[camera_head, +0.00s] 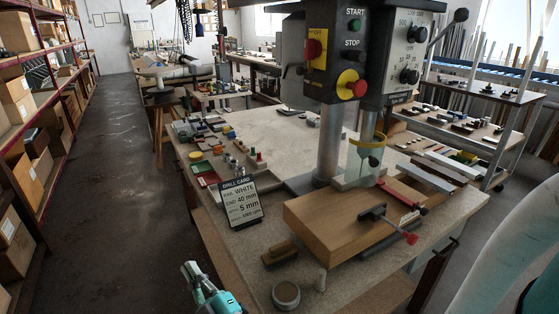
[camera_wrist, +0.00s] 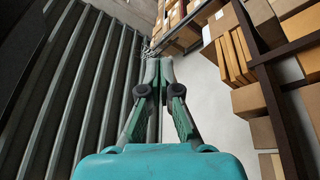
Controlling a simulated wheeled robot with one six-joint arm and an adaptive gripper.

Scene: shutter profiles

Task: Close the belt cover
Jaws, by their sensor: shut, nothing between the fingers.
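The drill press (camera_head: 355,50) stands on the bench at the upper right of the head view. Its front carries START and STOP buttons, a red knob and a yellow and red stop button. Its top is cut off by the picture's edge, and I cannot make out the belt cover. My gripper (camera_head: 190,268) is low in the head view, in front of the bench's near left side and well apart from the drill press. In the wrist view my gripper (camera_wrist: 152,72) has its fingertips together, with nothing between them.
The bench (camera_head: 270,150) holds a drill card (camera_head: 240,203), a wooden block (camera_head: 365,215) under the drill, a clamp (camera_head: 388,224) and small parts. Shelves with boxes (camera_head: 20,100) line the left. The aisle floor (camera_head: 110,190) is clear. Dark parallel slats (camera_wrist: 80,80) fill the wrist view's left.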

